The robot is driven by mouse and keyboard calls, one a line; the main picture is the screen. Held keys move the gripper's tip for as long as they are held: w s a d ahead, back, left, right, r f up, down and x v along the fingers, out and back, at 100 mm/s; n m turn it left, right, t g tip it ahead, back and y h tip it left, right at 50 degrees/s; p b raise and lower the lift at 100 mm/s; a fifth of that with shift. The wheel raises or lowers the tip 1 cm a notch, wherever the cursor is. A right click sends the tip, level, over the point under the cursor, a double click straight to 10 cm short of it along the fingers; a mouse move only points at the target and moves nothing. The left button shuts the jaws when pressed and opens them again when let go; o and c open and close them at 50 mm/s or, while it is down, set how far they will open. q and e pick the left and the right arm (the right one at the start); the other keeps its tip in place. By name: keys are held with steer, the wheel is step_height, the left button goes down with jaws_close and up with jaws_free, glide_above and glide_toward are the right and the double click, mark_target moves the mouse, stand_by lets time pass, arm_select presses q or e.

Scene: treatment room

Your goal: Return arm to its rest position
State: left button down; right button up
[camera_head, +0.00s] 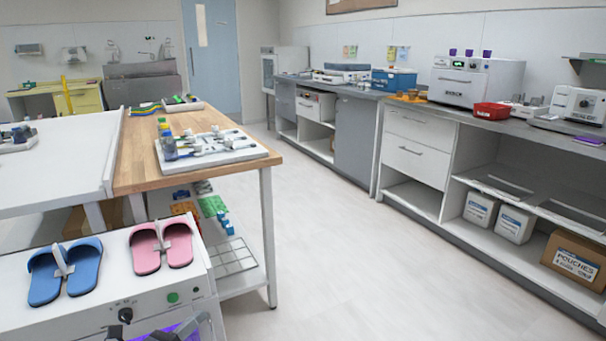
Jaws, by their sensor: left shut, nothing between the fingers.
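Part of my left gripper (187,329) shows as grey pieces at the bottom edge of the head view, in front of the white cabinet with slippers on top. It is shut and holds nothing. Most of my left arm is cut off by the frame. My right gripper is not in view. A pair of blue slippers (84,266) and a pair of pink slippers (147,255) lie on the white cabinet top (110,292), above and apart from the gripper.
The white cabinet's front has a black knob (125,315), a green button and a purple glow below. Behind it stands a wood-topped table (135,170) with a white tray (255,154) of tools and bottles. A long counter (440,112) runs along the right. The floor (330,250) between is clear.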

arm_select(q)
steer(key=s+d+r+m+g+h, duration=0.1)
steer(key=s+d+r+m+g, duration=0.2)
steer(key=s+d+m+g, duration=0.6)
steer(key=s+d+r+m+g+h, duration=0.1)
steer(key=s+d+r+m+g, duration=0.25)
steer(key=s+m, duration=0.65)
steer(key=s+a+f+m+t+y, duration=0.25)
steer(key=s+a+m+y, duration=0.45)
steer(key=m, duration=0.9)
step_height(320, 180, up, 26)
steer(key=w+y+p, duration=0.1)
steer(key=p, duration=2.5)
steer(key=shift+a+n+g, duration=0.15)
steer(key=shift+n+g, duration=0.15)
stand_by(0.5)
